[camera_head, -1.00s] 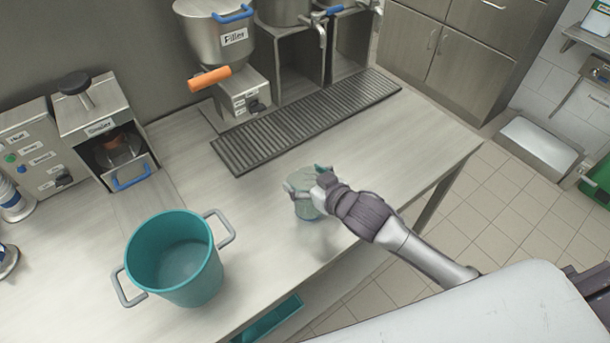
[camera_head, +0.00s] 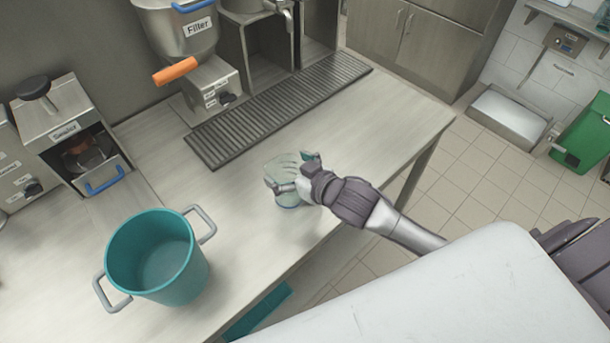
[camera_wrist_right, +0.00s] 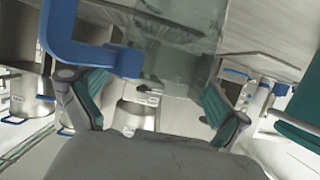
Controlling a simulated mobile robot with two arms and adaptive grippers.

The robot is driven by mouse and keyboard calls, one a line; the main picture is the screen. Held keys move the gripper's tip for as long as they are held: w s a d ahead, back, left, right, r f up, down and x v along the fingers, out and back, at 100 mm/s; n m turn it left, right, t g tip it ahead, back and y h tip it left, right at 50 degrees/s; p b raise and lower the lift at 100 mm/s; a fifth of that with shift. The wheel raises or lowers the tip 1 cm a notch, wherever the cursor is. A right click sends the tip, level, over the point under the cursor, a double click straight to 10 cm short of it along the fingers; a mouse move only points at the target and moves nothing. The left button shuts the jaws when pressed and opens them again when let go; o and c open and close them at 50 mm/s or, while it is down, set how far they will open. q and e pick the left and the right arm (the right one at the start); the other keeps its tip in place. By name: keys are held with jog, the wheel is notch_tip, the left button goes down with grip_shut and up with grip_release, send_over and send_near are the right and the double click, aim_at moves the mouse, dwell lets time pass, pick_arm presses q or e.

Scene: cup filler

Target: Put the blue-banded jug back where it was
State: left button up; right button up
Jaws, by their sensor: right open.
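Contact cannot be told. My left gripper is out of view.
A teal pot (camera_head: 187,280) with grey handles stands front left. Behind are the sealer (camera_head: 66,130), the filler (camera_head: 182,30) and a dark drip grate (camera_head: 275,112). The counter right of the jug is clear. A green bin (camera_head: 585,137) stands far right.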

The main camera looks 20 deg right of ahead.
jog(key=b+v, duration=0.1)
jog(key=v, duration=0.9)
jog(key=shift+f, duration=0.1)
jog(key=s+d+f+m+g+h, duration=0.1)
jog(key=s+f+g+h, duration=0.1)
jog(key=s+f+g, duration=0.5)
jog(key=s+d+f+m+g+h, duration=0.15)
jog(key=s+f, duration=0.25)
jog(key=s, duration=0.5)
notch_tip(320, 180, down, 26)
jog(key=s+g, duration=0.1)
jog(key=g, duration=0.1)
jog(key=s+d+f+g+h, duration=0.1)
jog(key=s+d+f, duration=0.1)
jog(key=s+f, duration=1.5)
jog(key=shift+d+n+b, duration=0.25)
jog(key=shift+n+b, duration=0.2)
